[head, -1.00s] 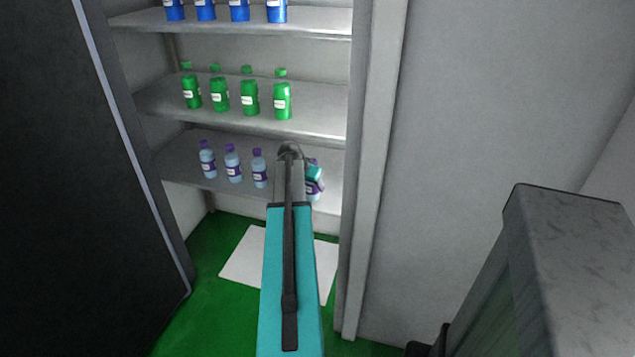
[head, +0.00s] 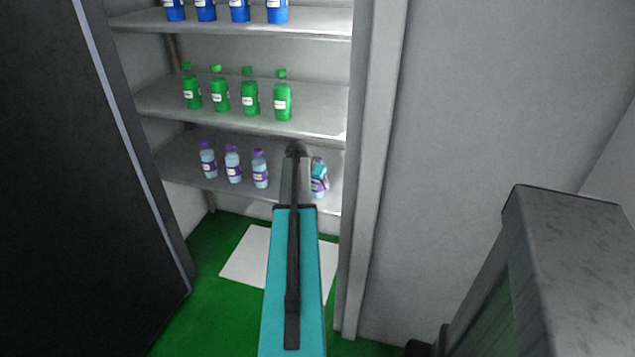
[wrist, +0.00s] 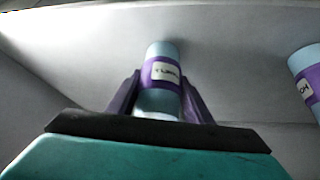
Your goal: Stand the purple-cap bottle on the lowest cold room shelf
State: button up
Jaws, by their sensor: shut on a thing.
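My gripper (wrist: 158,80) is shut on the purple-cap bottle. In the wrist view the pale blue bottle (wrist: 160,72) with its purple label band sits between the two fingers. In the head view the held bottle (head: 319,180) looks upright, just right of my arm's end, partly hidden. It is over the right part of the lowest cold room shelf (head: 290,192); I cannot tell whether its base touches the shelf.
Several purple-cap bottles (head: 233,165) stand in a row left of my arm on the lowest shelf; one bottle (wrist: 308,75) shows at the wrist view's right edge. Green bottles (head: 250,95) stand above. The shelf unit's right upright (head: 370,150) is close to the held bottle.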

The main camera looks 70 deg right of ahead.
jog(key=shift+f, duration=0.1)
dwell(0.3)
jog(key=o, duration=1.4)
jog(key=shift+c, duration=0.2)
jog(key=v, duration=1.2)
